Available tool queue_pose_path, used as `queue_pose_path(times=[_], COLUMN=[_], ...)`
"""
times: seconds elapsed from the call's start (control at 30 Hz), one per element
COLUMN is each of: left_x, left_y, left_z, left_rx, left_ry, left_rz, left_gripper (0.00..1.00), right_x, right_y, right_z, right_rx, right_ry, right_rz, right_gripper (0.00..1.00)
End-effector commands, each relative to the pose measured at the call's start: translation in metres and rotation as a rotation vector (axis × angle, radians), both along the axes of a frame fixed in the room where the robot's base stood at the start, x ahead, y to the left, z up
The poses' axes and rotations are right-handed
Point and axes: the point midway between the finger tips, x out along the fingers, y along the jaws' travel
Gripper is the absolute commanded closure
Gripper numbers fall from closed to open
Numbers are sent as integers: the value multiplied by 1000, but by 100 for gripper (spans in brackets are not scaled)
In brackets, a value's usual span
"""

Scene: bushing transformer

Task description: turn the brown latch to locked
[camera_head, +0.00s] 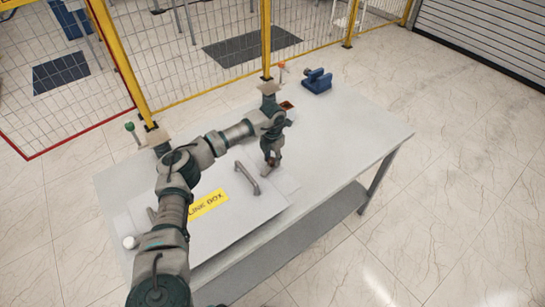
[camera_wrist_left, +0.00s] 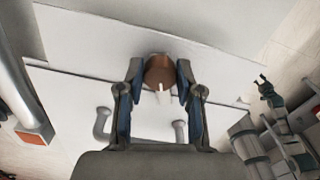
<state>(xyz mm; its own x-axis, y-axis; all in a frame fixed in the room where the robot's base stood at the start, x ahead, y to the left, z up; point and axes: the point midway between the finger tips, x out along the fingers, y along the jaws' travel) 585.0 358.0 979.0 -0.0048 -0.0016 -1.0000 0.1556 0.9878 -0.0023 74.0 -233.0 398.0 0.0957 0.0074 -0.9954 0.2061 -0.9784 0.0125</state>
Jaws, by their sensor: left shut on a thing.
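The brown latch (camera_wrist_left: 159,70) shows in the left wrist view as a round brown piece with a pale prong, at the edge of the box lid. My left gripper (camera_wrist_left: 158,82) has its two fingers on either side of it and is shut on it. In the head view my left gripper (camera_head: 270,162) points down at the right edge of the link box (camera_head: 232,222), and mostly hides the latch. I cannot tell the latch's exact angle. In the left wrist view, what looks like my right gripper (camera_wrist_left: 265,88) is at the right, too small to read.
The lid has a yellow label (camera_head: 209,203) and a grey bar handle (camera_head: 247,179) close to my left gripper. A blue vise (camera_head: 317,82) stands at the table's back. The table's right side (camera_head: 350,135) is clear. A yellow-framed mesh fence (camera_head: 200,70) runs behind.

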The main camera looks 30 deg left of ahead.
Motion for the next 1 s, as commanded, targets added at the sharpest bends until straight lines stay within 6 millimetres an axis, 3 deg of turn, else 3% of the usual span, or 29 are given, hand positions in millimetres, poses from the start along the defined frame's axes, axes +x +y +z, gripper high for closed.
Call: queue_pose_path(times=[0.6, 1.0], left_x=[1, 2], left_y=[3, 3], left_z=[3, 3], left_rx=[2, 2], left_ry=[-5, -6], left_rz=[-528, -686], left_gripper=[100, 99], right_x=[-19, -20], right_y=[-5, -5], right_z=[-3, -3], right_rx=[-3, -2], right_ry=[14, 9], right_rz=[3, 3], right_gripper=[60, 60])
